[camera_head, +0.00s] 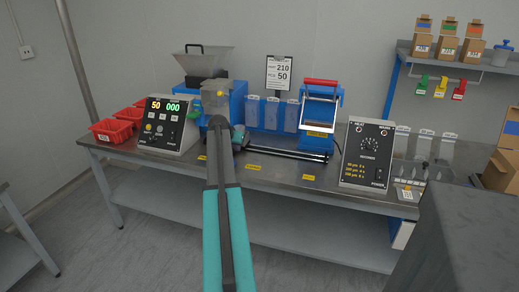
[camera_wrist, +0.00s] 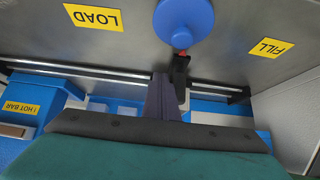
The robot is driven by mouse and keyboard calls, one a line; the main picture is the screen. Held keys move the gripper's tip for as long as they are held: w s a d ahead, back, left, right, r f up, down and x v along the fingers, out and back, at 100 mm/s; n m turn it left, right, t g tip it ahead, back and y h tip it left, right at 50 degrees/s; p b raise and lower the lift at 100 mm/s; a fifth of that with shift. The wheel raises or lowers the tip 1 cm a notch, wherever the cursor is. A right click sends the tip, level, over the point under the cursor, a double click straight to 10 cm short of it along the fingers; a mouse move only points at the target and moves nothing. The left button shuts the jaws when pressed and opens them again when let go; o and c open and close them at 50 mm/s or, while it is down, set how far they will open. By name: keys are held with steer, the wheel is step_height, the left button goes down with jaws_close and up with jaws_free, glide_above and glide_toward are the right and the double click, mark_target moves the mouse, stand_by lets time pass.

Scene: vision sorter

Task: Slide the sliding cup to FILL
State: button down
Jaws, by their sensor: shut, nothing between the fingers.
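In the wrist view, a round blue disc with a smaller raised centre (camera_wrist: 184,18), seemingly the sliding cup's knob, stands over the steel bench between the yellow LOAD label (camera_wrist: 92,16) and the yellow FILL label (camera_wrist: 265,48), closer to FILL. My gripper (camera_wrist: 181,55) is shut and empty, its tip right beside the disc's lower edge; I cannot tell whether they touch. In the head view my arm covers most of the cup area. The FILL label (camera_head: 202,157) and LOAD label (camera_head: 253,167) show along the bench's front edge.
Dark slide rails (camera_head: 290,152) run along the bench. The hopper machine (camera_head: 203,65) stands behind my arm, the counter box (camera_head: 166,127) to its left. A blue hot-bar sealer (camera_head: 319,110) and a timer box (camera_head: 367,155) stand right.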

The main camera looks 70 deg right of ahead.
steer(key=shift+w+a, duration=0.15)
steer(key=shift+w, duration=2.3)
steer(key=shift+w+a, duration=0.1)
steer(key=shift+w, duration=2.3)
steer(key=shift+w+a, duration=0.1)
steer(key=shift+w, duration=1.05)
steer(key=shift+s, duration=0.15)
steer(key=shift+s, duration=0.9)
steer(key=p+v, duration=0.2)
steer(key=v, duration=0.6)
steer(key=shift+p, duration=0.3)
steer(key=shift+w, duration=0.1)
